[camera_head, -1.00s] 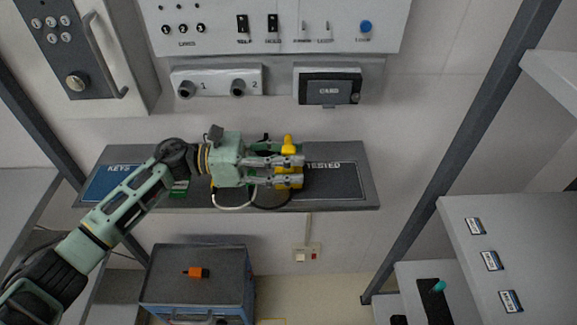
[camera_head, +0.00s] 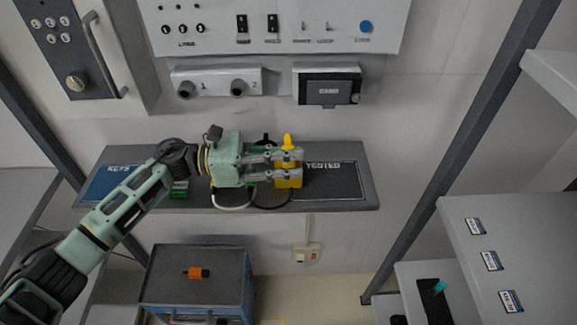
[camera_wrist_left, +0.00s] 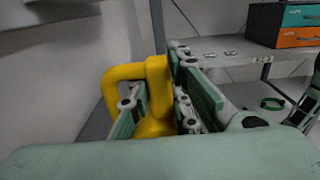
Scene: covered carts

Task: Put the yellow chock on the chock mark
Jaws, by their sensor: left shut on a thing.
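The yellow chock (camera_head: 289,181), a block with a loop handle, is at the grey wall shelf, just left of the TESTED panel. My left gripper (camera_head: 289,164) is shut on it, with one finger on each side. In the left wrist view the chock (camera_wrist_left: 157,92) shows between the green finger pads, its handle bending to the left. The fingers hide part of the chock, and I cannot tell whether it still touches the shelf. A yellow line (camera_head: 272,321) shows on the floor at the bottom edge, mostly cut off; I cannot tell whether it is the chock mark. My right gripper is not in view.
The wall shelf (camera_head: 340,204) also bears a KEYS panel (camera_head: 112,182), a green item (camera_head: 180,188) and cables. A switch panel and card box (camera_head: 328,86) hang above. A grey cart (camera_head: 165,290) with an orange item (camera_head: 197,272) stands below. Slanted posts flank the shelf.

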